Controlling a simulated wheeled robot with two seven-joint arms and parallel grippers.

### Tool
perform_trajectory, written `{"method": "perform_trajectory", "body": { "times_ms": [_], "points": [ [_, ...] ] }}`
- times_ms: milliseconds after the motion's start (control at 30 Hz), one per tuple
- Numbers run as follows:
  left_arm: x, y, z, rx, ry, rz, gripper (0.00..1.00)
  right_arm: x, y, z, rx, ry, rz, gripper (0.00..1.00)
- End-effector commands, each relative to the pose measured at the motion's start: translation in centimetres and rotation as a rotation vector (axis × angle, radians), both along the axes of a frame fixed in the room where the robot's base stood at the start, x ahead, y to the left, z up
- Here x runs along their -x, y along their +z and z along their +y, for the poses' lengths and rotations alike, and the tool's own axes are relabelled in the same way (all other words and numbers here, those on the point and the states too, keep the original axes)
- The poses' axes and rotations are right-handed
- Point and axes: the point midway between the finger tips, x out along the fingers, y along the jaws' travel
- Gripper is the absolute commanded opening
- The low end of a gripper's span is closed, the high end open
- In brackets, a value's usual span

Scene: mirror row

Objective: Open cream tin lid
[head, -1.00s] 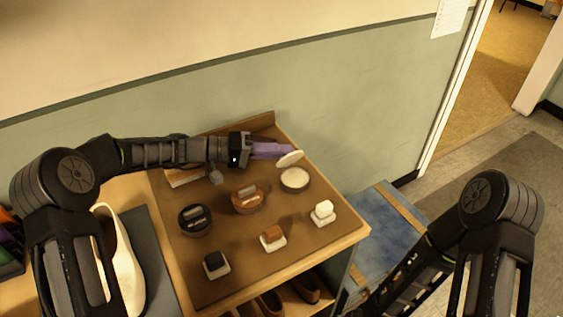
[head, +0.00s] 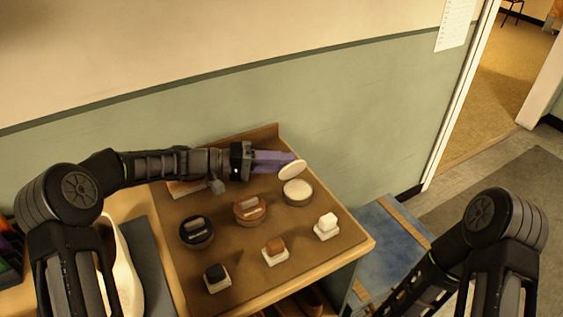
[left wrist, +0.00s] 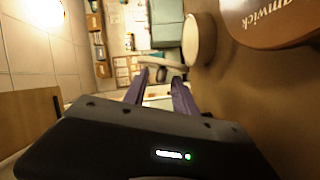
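The cream tin (head: 298,194) is round with a pale cream top and stands at the right back of the brown board. Its pale lid (head: 291,170) is raised and tilted steeply at the tin's back left edge. My left gripper (head: 296,157) has purple fingers and is at the lid's upper left edge. In the left wrist view the fingers (left wrist: 160,77) stand apart, with the lid's edge (left wrist: 162,62) at their tips. I cannot tell whether they touch it. The tin (left wrist: 196,42) shows just right of them. My right gripper is out of view.
A brown tin (head: 250,210) and a black tin (head: 196,232) stand left of the cream tin. Three small blocks sit in front: white (head: 327,226), brown (head: 275,252) and black (head: 217,278). A blue-topped seat (head: 388,250) is at the right.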

Motion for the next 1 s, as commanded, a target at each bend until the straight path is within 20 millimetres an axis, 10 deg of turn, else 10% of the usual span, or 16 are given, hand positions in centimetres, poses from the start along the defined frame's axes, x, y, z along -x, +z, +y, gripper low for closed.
{"method": "perform_trajectory", "body": {
  "times_ms": [367, 1000],
  "points": [
    [0.0, 1.0, 0.0, -0.001, -0.001, -0.005, 0.33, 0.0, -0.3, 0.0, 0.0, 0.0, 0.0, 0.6],
    [0.0, 10.1, 0.0, 0.001, -0.001, -0.002, 0.33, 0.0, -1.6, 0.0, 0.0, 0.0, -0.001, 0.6]
  ]
}}
